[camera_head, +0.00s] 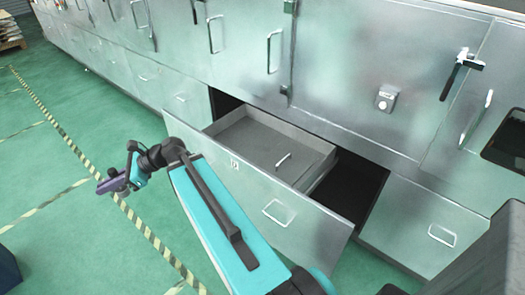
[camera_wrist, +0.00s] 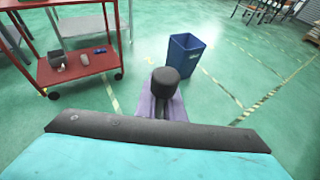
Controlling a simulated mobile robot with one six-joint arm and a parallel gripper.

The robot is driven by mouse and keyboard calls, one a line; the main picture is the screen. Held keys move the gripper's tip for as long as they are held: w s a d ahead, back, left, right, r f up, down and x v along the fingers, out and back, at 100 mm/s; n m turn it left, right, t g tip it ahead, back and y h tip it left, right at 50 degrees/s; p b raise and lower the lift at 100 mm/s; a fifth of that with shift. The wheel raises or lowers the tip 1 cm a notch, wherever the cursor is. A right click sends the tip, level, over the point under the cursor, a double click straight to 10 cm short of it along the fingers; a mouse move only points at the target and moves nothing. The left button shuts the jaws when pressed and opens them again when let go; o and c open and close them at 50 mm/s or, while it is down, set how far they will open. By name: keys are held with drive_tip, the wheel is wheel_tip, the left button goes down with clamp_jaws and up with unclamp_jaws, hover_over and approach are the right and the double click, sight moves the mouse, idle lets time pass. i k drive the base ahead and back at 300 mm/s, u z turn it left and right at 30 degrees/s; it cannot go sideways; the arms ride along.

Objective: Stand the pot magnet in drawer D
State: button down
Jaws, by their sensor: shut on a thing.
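The pot magnet (camera_wrist: 166,82) is a dark, round, cylinder-shaped piece at the end of my gripper in the wrist view. My gripper (camera_wrist: 163,104) has purple fingers and is shut on it, above the green floor. In the head view my gripper (camera_head: 108,185) is at the left, out over the floor and well apart from the drawers; the magnet cannot be made out there. The open drawer (camera_head: 255,190) is pulled out of the metal cabinet, with a small label on its front that looks like D. Part of its front is hidden behind my arm.
A small pale bar (camera_head: 284,159) lies inside the open drawer; the rest of its visible floor looks bare. The closed cabinet front (camera_head: 340,60) has several protruding handles. A red cart (camera_wrist: 75,70) carrying small items and a blue bin (camera_wrist: 186,57) stand on the floor.

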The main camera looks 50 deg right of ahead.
sight(241, 140)
drive_tip(key=u, duration=0.05)
drive_tip(key=i, duration=1)
drive_tip(key=z, duration=0.1)
